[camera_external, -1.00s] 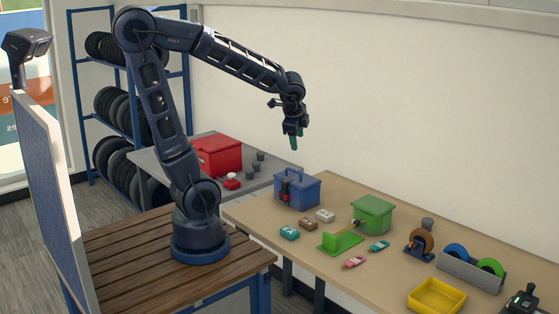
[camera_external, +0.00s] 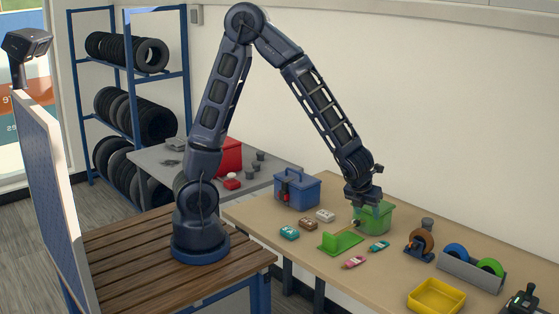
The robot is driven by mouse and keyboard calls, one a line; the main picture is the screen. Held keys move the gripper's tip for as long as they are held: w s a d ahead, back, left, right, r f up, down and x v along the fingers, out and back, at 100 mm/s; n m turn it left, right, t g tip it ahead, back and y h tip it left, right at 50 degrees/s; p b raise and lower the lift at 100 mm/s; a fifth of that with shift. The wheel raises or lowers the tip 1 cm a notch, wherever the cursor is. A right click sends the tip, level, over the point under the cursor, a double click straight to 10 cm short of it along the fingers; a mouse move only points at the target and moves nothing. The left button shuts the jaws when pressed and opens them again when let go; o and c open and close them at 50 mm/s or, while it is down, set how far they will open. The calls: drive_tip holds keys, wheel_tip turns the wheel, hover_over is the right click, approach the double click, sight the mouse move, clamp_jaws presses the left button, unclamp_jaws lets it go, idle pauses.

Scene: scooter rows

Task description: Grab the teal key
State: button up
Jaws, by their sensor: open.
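The small teal item (camera_external: 378,246) that looks like the teal key lies flat on the wooden table, right of a green tray. My gripper (camera_external: 360,215) points down in front of the green box, above and a little left of the teal item and apart from it. My gripper is open and I see nothing held in it. Its fingertips are small and hard to make out against the green box.
A pink key-like item (camera_external: 355,262) lies nearby. A teal block (camera_external: 289,232), a blue toolbox (camera_external: 298,190), a tape dispenser (camera_external: 419,243) and a yellow tray (camera_external: 437,296) share the table.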

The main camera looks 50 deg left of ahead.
drive_tip(key=s+d+f+m, duration=0.1)
drive_tip(key=d+f+m, duration=0.1)
drive_tip(key=d, duration=0.1)
approach(375, 246)
drive_tip(key=shift+w+f+h, duration=0.15)
drive_tip(key=shift+w+f, duration=0.2)
drive_tip(key=shift+f, duration=0.3)
drive_tip(key=shift+w+f+h, duration=0.15)
drive_tip(key=shift+w+f, duration=0.2)
drive_tip(key=shift+f, duration=0.25)
drive_tip(key=shift+x, duration=2.6)
drive_tip(key=shift+s+a+f, duration=0.1)
drive_tip(key=shift+s+a, duration=0.05)
drive_tip(key=c, duration=0.9)
